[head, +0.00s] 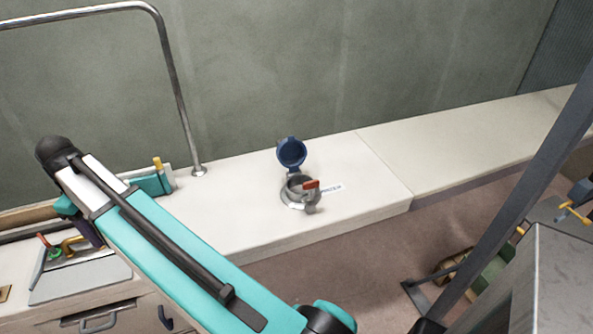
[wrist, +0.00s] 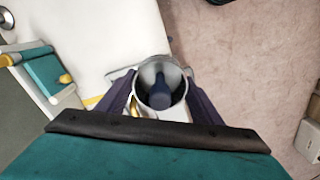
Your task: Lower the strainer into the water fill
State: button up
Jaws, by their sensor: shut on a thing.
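The strainer (wrist: 148,72) is an open metal cup with a dark blue knob inside, seen from above in the wrist view. My gripper (wrist: 160,100) is shut on it, with a dark purple finger on each side. In the head view my arm hides the strainer, and my fingertips do not show clearly. The water fill (head: 296,194) is a round metal fitting with a red-handled lever on the white bench top. Its blue cap (head: 291,153) stands open behind it, and a WATER label lies at its right. My gripper is well to the left of the fill.
A metal rail (head: 177,90) rises from the bench left of the fill. A teal holder (head: 152,185) with a yellow knob stands near my arm. A tray with coloured handles (head: 75,279) lies at lower left. The bench top right of the fill (head: 450,135) is clear.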

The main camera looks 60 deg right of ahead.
jog(key=s+d+f+m+p, duration=0.2)
jog(key=s+d+m, duration=0.15)
jog(key=d, duration=1.25)
jog(key=s+d+f+m+p, duration=0.25)
jog(key=d+m, duration=0.25)
jog(key=d, duration=1.2)
jog(key=s+d+f+m+p, duration=0.2)
jog(key=s+d+f+m, duration=0.1)
jog(key=s+d, duration=0.7)
jog(key=s+d+f+m+p, duration=0.2)
jog(key=s+d+m, duration=0.4)
jog(key=s+d, duration=0.4)
jog(key=d+f, duration=0.1)
jog(key=d, duration=0.3)
jog(key=shift+d+f, duration=0.15)
jog(key=shift+d, duration=0.2)
jog(key=shift+f, duration=0.3)
